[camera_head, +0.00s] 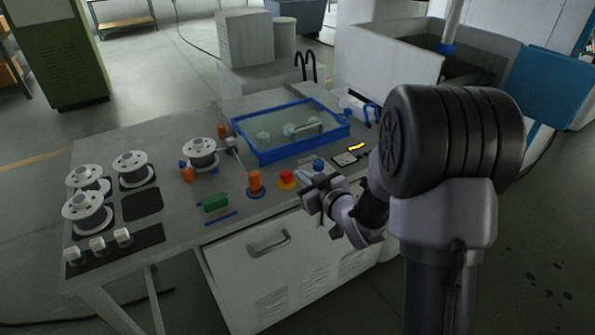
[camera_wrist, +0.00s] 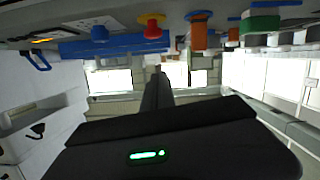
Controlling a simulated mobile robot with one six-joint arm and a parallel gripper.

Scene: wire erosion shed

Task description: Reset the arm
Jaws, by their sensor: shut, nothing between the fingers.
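My gripper (camera_head: 304,188) is just off the front edge of the grey workbench (camera_head: 180,232), close to the red button (camera_head: 286,177) on its yellow base. I cannot tell from this angle whether it touches anything. In the wrist view my gripper (camera_wrist: 161,76) shows as a dark narrow shape with its fingers together and nothing held. The wrist view is upside down, with the red button (camera_wrist: 152,28) and an orange post (camera_wrist: 199,32) along the top. My arm is bent, its large dark joint covering the bench's right end.
Close by on the bench are a blue knob (camera_head: 319,164), an orange post (camera_head: 254,182) and a green block (camera_head: 215,202). Behind is a blue-rimmed tray (camera_head: 262,158). White spools (camera_head: 129,165) stand at left. A drawer handle (camera_head: 268,242) projects below. The floor at left is open.

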